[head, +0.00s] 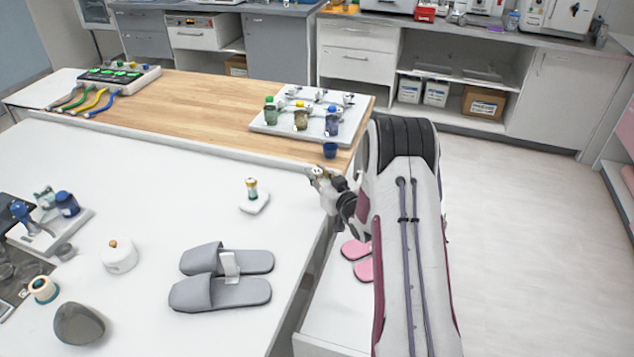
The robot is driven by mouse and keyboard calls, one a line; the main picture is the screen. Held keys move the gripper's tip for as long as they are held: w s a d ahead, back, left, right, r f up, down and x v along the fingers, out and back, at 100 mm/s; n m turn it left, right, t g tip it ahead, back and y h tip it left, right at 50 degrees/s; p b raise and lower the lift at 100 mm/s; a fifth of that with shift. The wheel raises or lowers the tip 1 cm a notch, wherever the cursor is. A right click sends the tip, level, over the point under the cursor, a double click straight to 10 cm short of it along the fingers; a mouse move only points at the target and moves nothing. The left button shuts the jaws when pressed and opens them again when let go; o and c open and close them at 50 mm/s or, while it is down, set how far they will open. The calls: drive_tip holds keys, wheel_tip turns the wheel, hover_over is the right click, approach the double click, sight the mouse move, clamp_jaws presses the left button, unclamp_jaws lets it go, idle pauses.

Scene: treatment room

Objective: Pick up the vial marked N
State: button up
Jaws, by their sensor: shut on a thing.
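A white rack (263,125) on the wooden part of the table holds several vials. These include a green-capped vial (270,110), a yellow-capped vial (301,117) and a blue-capped vial (332,121). A small vial with a green and yellow label (252,189) stands on a white pad on the white table. No letter N can be read on any vial at this size. My gripper (317,175) is at the table's right edge, in front of the rack and apart from it. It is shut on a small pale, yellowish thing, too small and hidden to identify.
A small blue cup (330,150) stands near the wooden edge, close behind my gripper. Grey slippers (222,291), a white round pot (119,257) and a dark grey rounded thing (79,324) lie on the white table. Pink slippers (357,258) are below the right edge.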

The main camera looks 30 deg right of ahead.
sight(317, 171)
drive_tip(key=shift+r, duration=2)
